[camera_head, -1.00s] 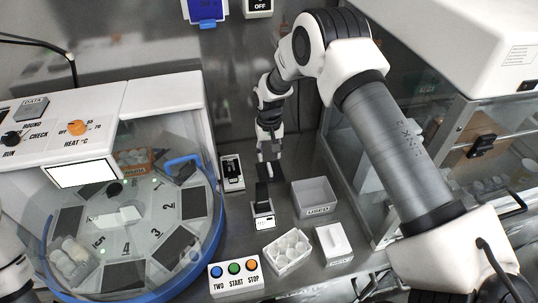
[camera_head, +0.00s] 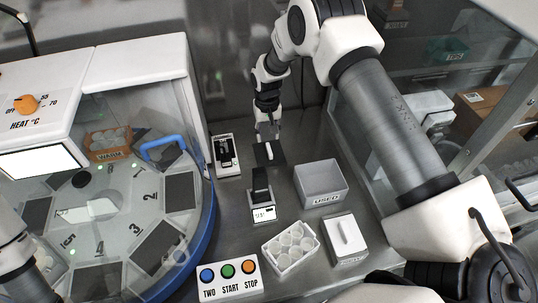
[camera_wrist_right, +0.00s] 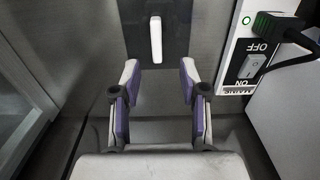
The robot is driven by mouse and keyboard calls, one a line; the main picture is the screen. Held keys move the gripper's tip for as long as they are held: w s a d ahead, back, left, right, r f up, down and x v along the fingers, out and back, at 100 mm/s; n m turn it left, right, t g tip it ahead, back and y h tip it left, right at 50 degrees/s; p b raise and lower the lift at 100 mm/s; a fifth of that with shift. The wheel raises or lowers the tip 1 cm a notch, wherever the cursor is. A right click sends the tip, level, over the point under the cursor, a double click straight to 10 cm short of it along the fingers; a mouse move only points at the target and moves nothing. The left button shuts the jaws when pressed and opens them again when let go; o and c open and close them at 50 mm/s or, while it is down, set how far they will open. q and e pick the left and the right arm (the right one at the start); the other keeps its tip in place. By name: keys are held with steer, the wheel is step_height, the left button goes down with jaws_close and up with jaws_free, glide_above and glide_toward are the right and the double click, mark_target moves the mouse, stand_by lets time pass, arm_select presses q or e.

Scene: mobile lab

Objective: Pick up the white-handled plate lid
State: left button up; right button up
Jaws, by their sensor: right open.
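The plate lid (camera_head: 261,159) is a flat dark square with a white bar handle (camera_head: 269,152), on the grey bench below the back wall. My right gripper (camera_head: 267,134) hangs at the lid's far edge, close to the handle. In the right wrist view the dark lid (camera_wrist_right: 176,42) lies ahead of the fingers, its white handle (camera_wrist_right: 155,40) upright in the picture. My open right gripper (camera_wrist_right: 158,72) is empty, with the handle beyond its fingertips, roughly midway between them. Only part of my left arm shows at the left edge; its gripper is out of view.
A black-and-white device (camera_head: 226,155) stands left of the lid, a small display device (camera_head: 262,197) in front. A grey USED bin (camera_head: 320,183) and a white-handled box (camera_head: 345,240) are to the right. A round blue-rimmed machine (camera_head: 208,215) fills the left. A power switch box (camera_wrist_right: 252,58) is beside the lid.

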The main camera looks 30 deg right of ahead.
mark_target(269, 148)
steer(key=f+p, duration=0.1)
steer(key=s+f+p, duration=0.1)
steer(key=f, duration=0.1)
steer(key=shift+p, duration=0.3)
step_height(269, 148, down, 3)
steer(key=shift+w+d+r, duration=0.15)
steer(key=shift+f, duration=0.2)
steer(key=shift+r, duration=0.1)
jaws_close()
